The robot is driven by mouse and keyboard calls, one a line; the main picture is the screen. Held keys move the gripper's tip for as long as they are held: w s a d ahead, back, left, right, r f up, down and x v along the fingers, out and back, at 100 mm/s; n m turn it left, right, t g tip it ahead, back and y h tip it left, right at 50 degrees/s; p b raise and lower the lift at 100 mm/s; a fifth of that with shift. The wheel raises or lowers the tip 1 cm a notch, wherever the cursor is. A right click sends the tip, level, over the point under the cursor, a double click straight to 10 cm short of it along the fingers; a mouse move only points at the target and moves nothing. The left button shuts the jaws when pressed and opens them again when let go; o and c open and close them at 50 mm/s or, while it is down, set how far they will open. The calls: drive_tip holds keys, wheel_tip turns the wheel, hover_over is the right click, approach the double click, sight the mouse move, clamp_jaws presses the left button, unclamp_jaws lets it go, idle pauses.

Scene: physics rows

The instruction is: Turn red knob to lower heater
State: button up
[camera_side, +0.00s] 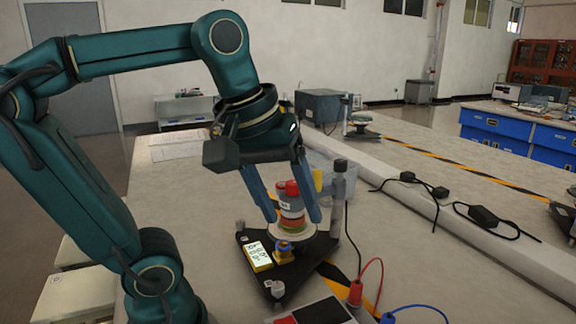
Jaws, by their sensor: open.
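A small instrument stands on a black triangular base (300,258). Its middle stack has a red top (292,187), a white body, and red and green rings above a pale round plate (291,230). I cannot tell for certain which red part is the knob. My gripper (294,216) points down over the stack, with one blue finger on each side of it. The fingers are apart; whether either touches the stack is unclear. A yellow-framed display (257,257) lies on the base's left side, its digits hard to read.
Red (355,292) and blue plugs with wires stand in front. A grey box (321,107) sits behind. Black cables (484,216) lie along a pale raised strip at right. The table's left side is mostly clear.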

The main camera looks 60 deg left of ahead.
drive_tip(key=w+a+r+n+g, duration=0.1)
drive_tip(key=w+a+r+n, duration=0.3)
drive_tip(key=n, duration=0.3)
drive_tip(key=n+g, duration=0.3)
drive_tip(key=n, duration=0.5)
hover_over(292, 182)
wheel_tip(292, 182, down, 4)
drive_tip(key=shift+d+r, duration=0.15)
drive_tip(key=shift+f, duration=2.5)
drive_tip(key=shift+c, duration=0.4)
clamp_jaws()
